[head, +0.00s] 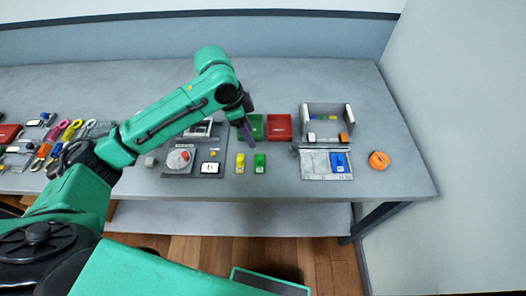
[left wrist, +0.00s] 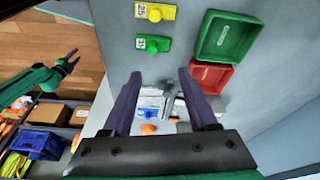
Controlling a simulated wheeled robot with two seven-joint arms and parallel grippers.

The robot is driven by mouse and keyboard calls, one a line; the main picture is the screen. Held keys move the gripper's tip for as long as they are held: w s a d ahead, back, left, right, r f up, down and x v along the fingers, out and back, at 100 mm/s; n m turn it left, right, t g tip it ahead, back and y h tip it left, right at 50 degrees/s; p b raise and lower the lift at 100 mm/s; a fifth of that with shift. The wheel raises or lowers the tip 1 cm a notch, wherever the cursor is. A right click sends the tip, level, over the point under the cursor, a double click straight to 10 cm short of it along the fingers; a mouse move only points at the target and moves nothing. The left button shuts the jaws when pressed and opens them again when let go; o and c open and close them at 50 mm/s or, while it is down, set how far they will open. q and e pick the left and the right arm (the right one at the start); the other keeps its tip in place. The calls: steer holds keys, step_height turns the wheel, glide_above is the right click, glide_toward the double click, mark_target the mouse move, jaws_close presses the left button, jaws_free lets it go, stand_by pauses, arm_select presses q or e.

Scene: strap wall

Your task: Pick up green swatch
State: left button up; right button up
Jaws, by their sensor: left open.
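The green swatch (head: 260,163) lies flat on the grey table beside a yellow swatch (head: 240,163), just to its right. In the left wrist view the green swatch (left wrist: 152,44) shows a white number label and a round knob, with the yellow swatch (left wrist: 155,12) above it. My left gripper (head: 247,132) is open and empty above the table, on the far side of the swatches. Its two purple fingers (left wrist: 160,78) are spread, and the green swatch appears beyond their tips. My right gripper (left wrist: 70,60) shows small over the floor, its jaws apart.
A green tray (head: 256,127) and a red tray (head: 279,127) stand behind the swatches. A grey walled fixture (head: 312,165) with blue pieces and an orange round object (head: 379,160) are at the right. A dark board (head: 180,165) lies left. Clear table surrounds the front of the swatches.

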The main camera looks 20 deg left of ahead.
mark_target(259, 159)
arm_select(q)
steer(key=f, duration=0.1)
steer(key=s+d+f, duration=0.1)
steer(key=f, duration=0.1)
steer(key=f+p, duration=0.1)
steer(key=shift+s+d+f, duration=0.3)
steer(key=shift+s+f, duration=0.05)
steer(key=shift+f, duration=0.05)
steer(key=x, duration=0.2)
steer(key=p+x, duration=0.1)
steer(key=x, duration=0.3)
steer(key=shift+w+a+p, duration=0.25)
steer(key=shift+w+p, duration=0.05)
steer(key=shift+w, duration=0.1)
steer(key=shift+s+f, duration=0.1)
steer(key=shift+f, duration=0.1)
steer(key=shift+c, duration=0.3)
steer(key=c, duration=0.5)
jaws_close()
arm_select(e)
steer(key=s+r, duration=0.1)
steer(key=s, duration=0.1)
steer(key=s+r, duration=0.1)
steer(key=s, duration=0.1)
steer(key=shift+r, duration=0.35)
